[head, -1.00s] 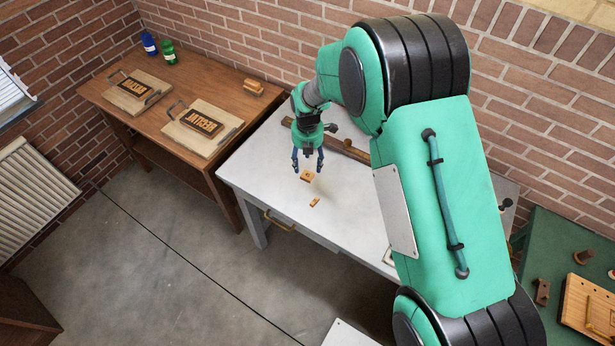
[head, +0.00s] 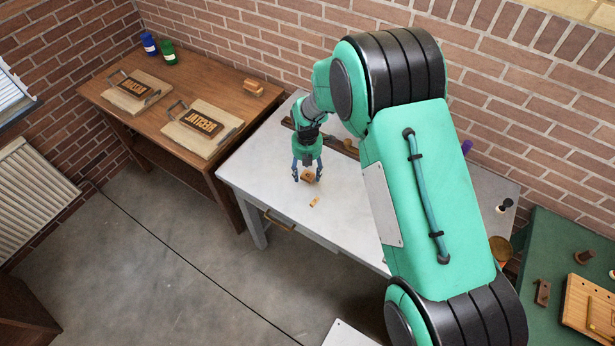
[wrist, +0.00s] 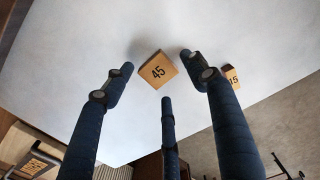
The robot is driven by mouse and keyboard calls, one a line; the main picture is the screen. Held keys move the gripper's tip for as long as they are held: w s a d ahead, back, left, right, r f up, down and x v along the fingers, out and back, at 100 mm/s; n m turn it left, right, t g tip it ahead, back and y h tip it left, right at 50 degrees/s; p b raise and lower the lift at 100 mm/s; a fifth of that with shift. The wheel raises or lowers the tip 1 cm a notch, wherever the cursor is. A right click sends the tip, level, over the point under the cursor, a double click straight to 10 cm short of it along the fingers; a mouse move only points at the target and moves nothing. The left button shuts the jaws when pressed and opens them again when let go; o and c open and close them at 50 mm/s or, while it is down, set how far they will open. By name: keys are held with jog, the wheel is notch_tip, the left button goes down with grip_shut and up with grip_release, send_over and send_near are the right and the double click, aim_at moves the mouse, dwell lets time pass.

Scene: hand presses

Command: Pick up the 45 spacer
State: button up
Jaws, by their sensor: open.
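The 45 spacer (wrist: 158,70) is a small tan wooden block with a black "45" on its face. In the wrist view it lies on the pale table between the tips of my open gripper (wrist: 158,78), with clear space on each side. In the head view the spacer (head: 308,175) shows partly, behind and between the fingers of my gripper (head: 307,174). The gripper points down over it, and the picture does not show any contact. A smaller wooden piece marked 15 (wrist: 232,76) lies to the right of the fingers; in the head view it is the small piece in front (head: 314,202).
The white table (head: 255,165) is mostly bare around the spacers. A wooden rail (head: 340,146) runs along its back near the brick wall. A brown table (head: 130,70) with two lettered boards stands at left. A green bench (head: 545,250) is at right.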

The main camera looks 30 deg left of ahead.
jog(key=shift+f, duration=0.75)
jog(key=shift+c, duration=0.5)
jog(key=c, duration=0.8)
